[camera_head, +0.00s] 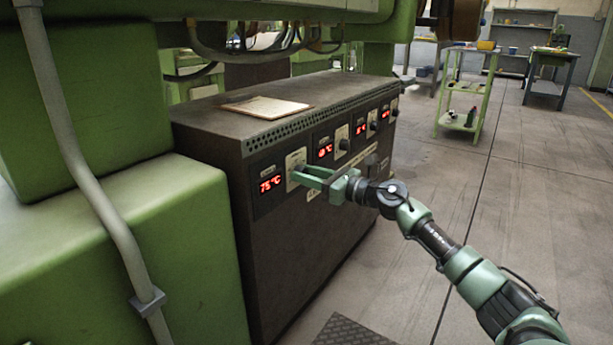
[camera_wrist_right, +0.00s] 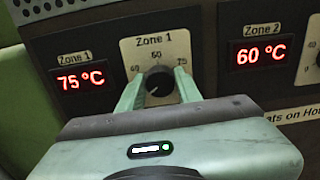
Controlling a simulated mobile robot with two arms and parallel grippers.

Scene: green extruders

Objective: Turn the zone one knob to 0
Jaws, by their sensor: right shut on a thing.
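The zone one knob (camera_wrist_right: 158,82) is a round black dial on a pale plate marked "Zone 1" in the right wrist view. The red display (camera_wrist_right: 82,78) to its left reads 75 °C; the same display (camera_head: 270,184) shows in the head view. My right gripper (camera_wrist_right: 160,88) has its two green fingers on either side of the knob and is shut on it. In the head view my right gripper (camera_head: 300,176) reaches the cabinet front from the right and hides most of the knob. My left gripper is not in view.
The dark control cabinet (camera_head: 290,250) carries more displays and knobs to the right, including the Zone 2 display (camera_wrist_right: 264,56) reading 60 °C. A clipboard-like board (camera_head: 266,107) lies on top. Green machinery (camera_head: 110,250) stands close on the left. Open floor (camera_head: 520,190) lies to the right.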

